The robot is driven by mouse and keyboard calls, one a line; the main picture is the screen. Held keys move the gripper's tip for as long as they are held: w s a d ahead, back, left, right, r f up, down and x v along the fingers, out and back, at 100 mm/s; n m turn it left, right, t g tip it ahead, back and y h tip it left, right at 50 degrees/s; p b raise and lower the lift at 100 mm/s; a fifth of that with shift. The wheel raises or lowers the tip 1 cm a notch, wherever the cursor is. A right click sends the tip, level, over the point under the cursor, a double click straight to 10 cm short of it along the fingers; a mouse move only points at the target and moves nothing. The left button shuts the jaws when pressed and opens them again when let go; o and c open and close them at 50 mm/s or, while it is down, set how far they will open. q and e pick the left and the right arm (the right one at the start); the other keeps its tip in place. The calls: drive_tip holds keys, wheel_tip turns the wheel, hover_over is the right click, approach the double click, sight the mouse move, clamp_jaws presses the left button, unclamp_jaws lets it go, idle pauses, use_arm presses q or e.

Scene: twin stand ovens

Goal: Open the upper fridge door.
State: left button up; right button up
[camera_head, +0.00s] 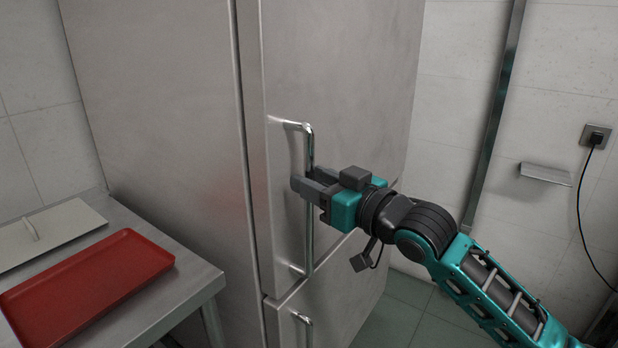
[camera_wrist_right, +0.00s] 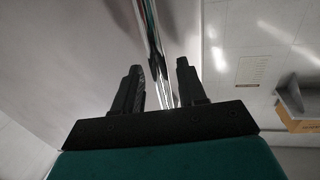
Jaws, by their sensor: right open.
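The upper fridge door (camera_head: 345,75) is pale metal and looks closed, with a thin seam above the lower door. Its handle (camera_head: 309,240) is a long upright chrome bar near the door's left edge. My right gripper (camera_head: 302,188) is at the middle of this bar, with its fingers pointing left. In the right wrist view the chrome handle (camera_wrist_right: 150,35) runs between the two open fingers of the right gripper (camera_wrist_right: 160,70). The fingers stand apart with gaps beside the bar, so I see no grip on it. My left gripper is not in view.
The lower fridge door (camera_head: 340,300) has its own handle (camera_head: 302,320). A metal table (camera_head: 185,275) at the left holds a red tray (camera_head: 85,285) and a grey lid (camera_head: 45,235). A wall shelf (camera_head: 546,174) and a socket (camera_head: 595,135) are at the right.

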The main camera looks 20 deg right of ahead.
drive_tip(key=shift+w+a, duration=0.35)
drive_tip(key=shift+w, duration=0.3)
drive_tip(key=shift+c, duration=0.3)
clamp_jaws()
